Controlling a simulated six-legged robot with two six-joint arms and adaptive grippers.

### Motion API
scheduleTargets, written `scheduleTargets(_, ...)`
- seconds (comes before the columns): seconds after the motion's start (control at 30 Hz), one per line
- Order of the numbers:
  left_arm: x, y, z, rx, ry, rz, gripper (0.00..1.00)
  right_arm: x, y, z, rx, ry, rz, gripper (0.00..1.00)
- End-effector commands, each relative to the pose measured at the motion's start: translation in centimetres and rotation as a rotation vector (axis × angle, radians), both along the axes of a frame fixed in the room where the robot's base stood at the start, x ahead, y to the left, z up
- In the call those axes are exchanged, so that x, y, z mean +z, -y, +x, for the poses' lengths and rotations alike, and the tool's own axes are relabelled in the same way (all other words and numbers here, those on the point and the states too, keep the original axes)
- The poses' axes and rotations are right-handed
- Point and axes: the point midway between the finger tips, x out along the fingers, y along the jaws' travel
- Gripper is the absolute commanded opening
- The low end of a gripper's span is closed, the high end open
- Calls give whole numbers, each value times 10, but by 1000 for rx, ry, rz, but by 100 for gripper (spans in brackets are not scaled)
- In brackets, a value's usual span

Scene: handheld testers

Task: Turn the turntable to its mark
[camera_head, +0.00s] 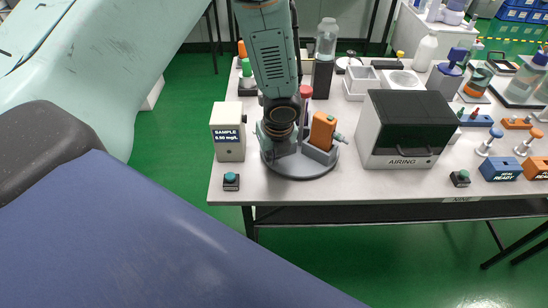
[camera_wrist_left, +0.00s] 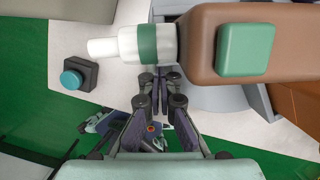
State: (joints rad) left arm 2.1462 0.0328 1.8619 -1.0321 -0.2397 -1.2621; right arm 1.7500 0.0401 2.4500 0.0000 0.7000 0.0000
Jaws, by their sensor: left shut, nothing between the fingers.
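The turntable (camera_head: 318,172) is a round grey disc near the front edge of the white table, left of the black-fronted box. A grey holder on it carries an orange handheld tester (camera_head: 322,131). My left gripper (camera_head: 282,130) is over the left part of the turntable, pointing down. Its fingers (camera_wrist_left: 160,76) are shut and empty, close to the tester. I cannot make out the turntable's mark. My right gripper is not visible.
A cream sample box (camera_head: 228,140) stands just left of the turntable. A small black box with a teal button (camera_head: 231,181) sits in front of it. Bottles and trays fill the back.

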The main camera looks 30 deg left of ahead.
Motion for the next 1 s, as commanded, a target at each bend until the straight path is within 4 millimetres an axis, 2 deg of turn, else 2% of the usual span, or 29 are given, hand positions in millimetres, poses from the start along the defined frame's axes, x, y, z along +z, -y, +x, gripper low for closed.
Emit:
scheduleTargets(0.5,1,-23,7,-237,0,-1,0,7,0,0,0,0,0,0)
scheduleTargets(1.0,0,-35,13,-349,-1,1,0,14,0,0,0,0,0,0)
